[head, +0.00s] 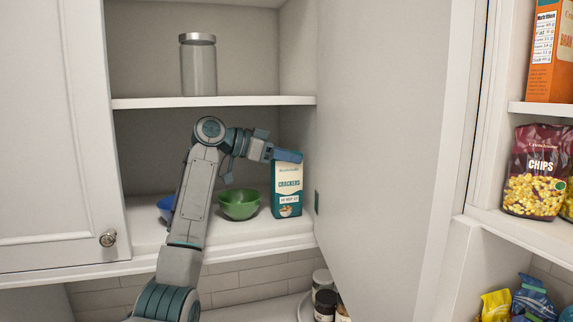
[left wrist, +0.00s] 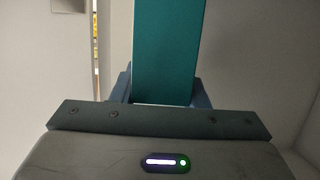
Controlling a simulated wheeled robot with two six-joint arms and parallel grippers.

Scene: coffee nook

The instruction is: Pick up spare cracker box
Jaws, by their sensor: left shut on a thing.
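The cracker box (head: 287,192) is teal and white with the word CRACKERS on its front. It stands upright at the right end of the lower cabinet shelf (head: 233,239), and I cannot tell whether its base touches the shelf. My left gripper (head: 287,156) is at the top of the box and is shut on it. In the left wrist view the teal side of the box (left wrist: 168,50) fills the middle, between the fingers. My right gripper is not in view.
A green bowl (head: 239,204) stands just left of the box, and a blue bowl (head: 166,207) is partly behind my arm. A glass jar (head: 198,66) stands on the upper shelf (head: 215,102). The open cabinet door (head: 390,150) is close on the right.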

